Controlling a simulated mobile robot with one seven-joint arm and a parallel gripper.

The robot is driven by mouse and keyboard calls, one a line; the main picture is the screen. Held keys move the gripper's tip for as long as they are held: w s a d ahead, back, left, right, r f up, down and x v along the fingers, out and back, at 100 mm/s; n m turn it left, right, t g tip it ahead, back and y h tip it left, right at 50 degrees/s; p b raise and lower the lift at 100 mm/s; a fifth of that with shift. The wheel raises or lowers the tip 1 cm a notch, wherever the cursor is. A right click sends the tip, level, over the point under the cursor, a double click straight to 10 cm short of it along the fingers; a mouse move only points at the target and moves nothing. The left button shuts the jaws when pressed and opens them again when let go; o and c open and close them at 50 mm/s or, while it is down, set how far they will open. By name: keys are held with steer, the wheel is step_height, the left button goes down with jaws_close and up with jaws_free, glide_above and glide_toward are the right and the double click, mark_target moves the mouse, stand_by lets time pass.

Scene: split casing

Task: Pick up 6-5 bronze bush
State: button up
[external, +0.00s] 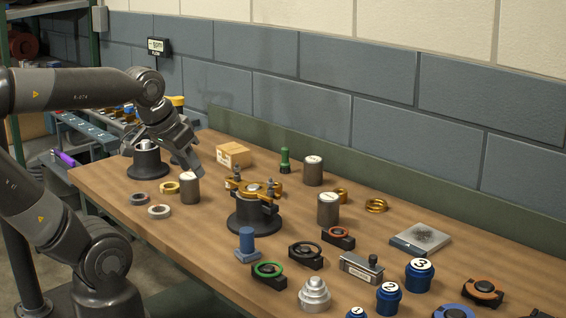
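Several brass-coloured rings lie on the wooden bench. One ring (170,187) is at the left, beside a grey cylinder (189,188). Another ring (376,205) is at the right, and a further one (341,195) is partly hidden behind a second grey cylinder (328,209). No size marking is readable, so I cannot tell which is the 6-5 bronze bush. My gripper (191,160) hangs above the left end of the bench, up and behind the left ring. Its fingers point down and to the right. I cannot tell whether they are apart or hold anything.
A black stand (147,162) is close to my gripper's left. A gold-topped casing on a dark pedestal (255,218) stands mid-bench. Grey rings (159,211) lie at the left edge. Clamps, blue numbered parts (419,275) and a grey plate (420,238) crowd the right. A wall runs behind.

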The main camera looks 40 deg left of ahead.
steer(key=shift+o, duration=0.4)
steer(key=o, duration=0.5)
steer(key=w+a+m+g, duration=0.15)
steer(key=w+a, duration=0.25)
steer(key=w, duration=0.9)
steer(key=w+a+m+g, duration=0.1)
steer(key=w+a+g, duration=0.15)
steer(key=w, duration=0.95)
steer(key=w+a+f, duration=0.3)
steer(key=w+f, duration=0.2)
steer(key=w+a+f+m+g, duration=0.1)
steer(key=w+a+f, duration=0.2)
steer(key=f, duration=0.3)
steer(key=w+a+f+m, duration=0.1)
steer(key=w+a+f, duration=0.1)
steer(key=w+f, duration=0.3)
steer(key=shift+w+a+f+g, duration=0.15)
steer(key=shift+w+a, duration=0.05)
steer(key=shift+w, duration=0.2)
steer(key=shift+w+a+f+g, duration=0.15)
steer(key=shift+w+a, duration=0.05)
steer(key=shift+w, duration=0.2)
steer(key=shift+w+a+f, duration=0.1)
steer(key=shift+a+f, duration=0.1)
steer(key=shift+f, duration=1.35)
steer(key=shift+a+f, duration=0.15)
steer(key=shift+f, duration=1.4)
